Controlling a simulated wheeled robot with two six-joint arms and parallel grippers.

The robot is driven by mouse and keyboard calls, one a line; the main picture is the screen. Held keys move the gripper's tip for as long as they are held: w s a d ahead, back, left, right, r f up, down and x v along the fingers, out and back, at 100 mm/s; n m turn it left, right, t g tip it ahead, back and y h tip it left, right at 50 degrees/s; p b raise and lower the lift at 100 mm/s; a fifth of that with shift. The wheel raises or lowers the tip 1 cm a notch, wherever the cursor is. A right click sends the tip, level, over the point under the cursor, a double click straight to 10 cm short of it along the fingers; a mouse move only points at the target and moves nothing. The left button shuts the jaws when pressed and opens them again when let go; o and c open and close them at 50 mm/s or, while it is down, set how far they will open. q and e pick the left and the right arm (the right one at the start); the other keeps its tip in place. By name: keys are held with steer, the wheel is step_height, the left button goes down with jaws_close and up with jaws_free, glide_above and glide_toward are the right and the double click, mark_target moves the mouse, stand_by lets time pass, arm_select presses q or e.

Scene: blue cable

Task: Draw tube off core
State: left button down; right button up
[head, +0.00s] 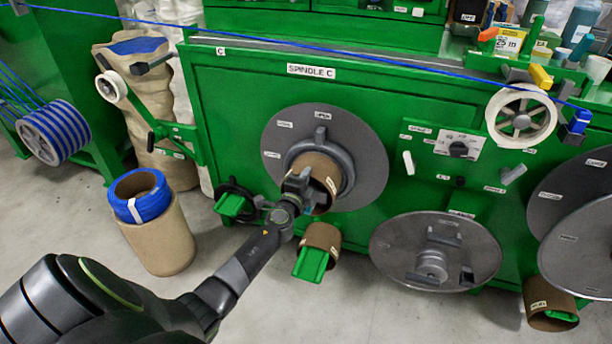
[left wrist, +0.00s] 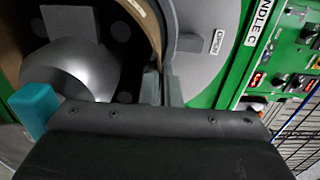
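The brown cardboard tube (head: 318,167) sits on the core at the middle of the grey disc (head: 362,140) of Spindle C. Its near end faces me. My left gripper (head: 298,182) is at the left side of the tube's near rim. In the left wrist view, the tube's brown wall (left wrist: 148,22) runs down between the two fingers (left wrist: 162,86), one inside the tube and one outside, with almost no gap. The grey core (left wrist: 85,65) shows inside the tube. My left arm hides part of the tube in the head view. My right gripper is not in view.
A cardboard drum with a blue coil (head: 150,205) stands on the floor at left. Below are a tube on a green peg (head: 322,240) and a lower grey disc (head: 435,250). A blue cable (head: 300,46) crosses above to a white pulley (head: 521,117). Floor in front is clear.

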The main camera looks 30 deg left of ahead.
arm_select(q)
steer(key=shift+v, duration=0.8)
stand_by(0.9)
steer(key=shift+p+v, duration=0.5)
steer(key=shift+v, duration=0.9)
steer(key=v, duration=1.4)
steer(key=shift+s+d, duration=0.15)
steer(key=shift+s, duration=0.15)
stand_by(0.4)
